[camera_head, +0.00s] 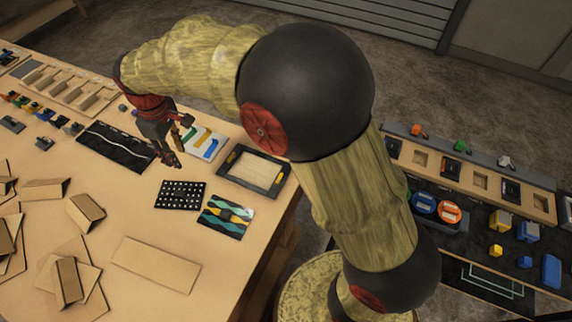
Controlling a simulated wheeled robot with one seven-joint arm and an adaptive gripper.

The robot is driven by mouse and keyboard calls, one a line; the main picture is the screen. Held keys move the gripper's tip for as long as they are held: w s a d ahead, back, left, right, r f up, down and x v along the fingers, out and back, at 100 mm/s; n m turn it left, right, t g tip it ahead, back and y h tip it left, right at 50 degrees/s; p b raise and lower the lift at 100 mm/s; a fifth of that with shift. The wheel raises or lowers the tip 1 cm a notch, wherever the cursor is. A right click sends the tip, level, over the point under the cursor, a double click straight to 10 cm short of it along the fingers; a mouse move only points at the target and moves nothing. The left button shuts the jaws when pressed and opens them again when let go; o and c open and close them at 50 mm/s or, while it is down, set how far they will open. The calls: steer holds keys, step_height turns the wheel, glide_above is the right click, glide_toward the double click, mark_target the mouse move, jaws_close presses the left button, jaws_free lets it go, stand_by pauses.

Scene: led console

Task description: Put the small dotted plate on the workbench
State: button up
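The small dotted plate (180,195) is black with rows of white dots. It lies flat on the wooden workbench (155,262), left of a wavy-patterned plate. My gripper (176,158) is above the bench, just behind the dotted plate in the picture and apart from it. It points down and nothing clearly shows in it. The fingers are small and dark, so their opening is unclear.
A wavy-patterned plate (226,217), a black-framed tray (252,171), a white plate with coloured shapes (202,143) and a black strip (116,147) lie nearby. Cardboard pieces (67,280) clutter the left. A second table (470,235) with coloured parts stands right, across a gap.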

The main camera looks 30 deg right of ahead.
steer(key=s+d+r+m+t, duration=0.2)
steer(key=s+d+r+m, duration=0.1)
steer(key=s+d+r, duration=0.45)
steer(key=s+d+r+m+t, duration=0.1)
steer(key=s+d+r+m, duration=0.35)
steer(key=s+d, duration=0.5)
steer(key=s+d+f+m+t, duration=0.1)
steer(key=s+d+m, duration=0.1)
steer(key=s+d, duration=0.3)
steer(key=s, duration=0.4)
steer(key=shift+d+t, duration=0.2)
steer(key=shift+t, duration=0.2)
steer(key=shift+f+m, duration=0.15)
steer(key=shift+m, duration=0.1)
step_height(320, 180, down, 7)
steer(key=b, duration=0.7)
